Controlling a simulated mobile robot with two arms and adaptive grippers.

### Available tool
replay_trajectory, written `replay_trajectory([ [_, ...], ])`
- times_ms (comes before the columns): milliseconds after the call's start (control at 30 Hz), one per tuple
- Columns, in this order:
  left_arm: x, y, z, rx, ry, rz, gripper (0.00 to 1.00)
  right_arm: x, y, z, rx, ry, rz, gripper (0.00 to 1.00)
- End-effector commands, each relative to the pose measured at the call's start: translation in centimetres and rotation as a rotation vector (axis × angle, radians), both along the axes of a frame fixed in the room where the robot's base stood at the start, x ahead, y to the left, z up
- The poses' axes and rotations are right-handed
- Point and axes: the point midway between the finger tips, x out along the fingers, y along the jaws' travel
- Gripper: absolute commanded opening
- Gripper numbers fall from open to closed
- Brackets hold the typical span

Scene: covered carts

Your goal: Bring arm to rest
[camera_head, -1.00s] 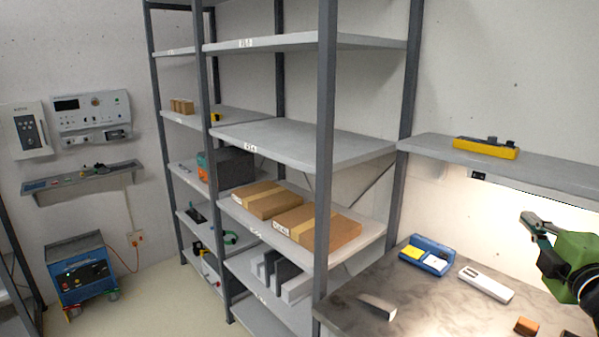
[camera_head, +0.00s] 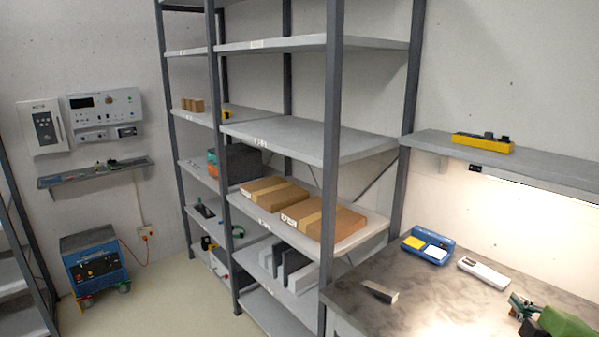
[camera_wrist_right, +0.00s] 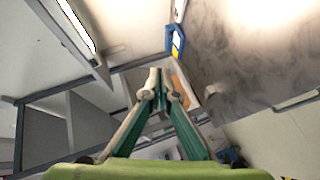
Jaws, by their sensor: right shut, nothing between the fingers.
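My right gripper (camera_head: 519,303) is at the lower right of the head view, over the right part of the workbench (camera_head: 425,298). Its green arm housing (camera_head: 562,325) is cut off by the bottom edge. In the right wrist view the gripper's fingers (camera_wrist_right: 159,88) come together at the tips with nothing between them. My left gripper shows in neither view.
A blue tray (camera_head: 427,248) and a white device (camera_head: 484,272) lie at the back of the bench. A metal wedge (camera_head: 380,291) lies near its left end. A wall shelf (camera_head: 540,167) holds a yellow tool (camera_head: 483,143). A rack (camera_head: 333,170) with cardboard boxes (camera_head: 322,224) stands left.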

Motion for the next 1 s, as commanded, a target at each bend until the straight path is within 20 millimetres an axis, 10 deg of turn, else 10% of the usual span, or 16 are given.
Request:
replay_trajectory([
  [400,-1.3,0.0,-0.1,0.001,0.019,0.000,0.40,-15.0,11.8,-21.0,0.580,0.423,-0.295,0.00],
  [833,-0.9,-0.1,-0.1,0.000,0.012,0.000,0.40,-27.8,24.2,-26.2,0.960,0.741,-0.563,0.00],
  [1000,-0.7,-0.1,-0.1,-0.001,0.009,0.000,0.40,-26.4,23.8,-31.2,0.935,0.751,-0.564,0.00],
])
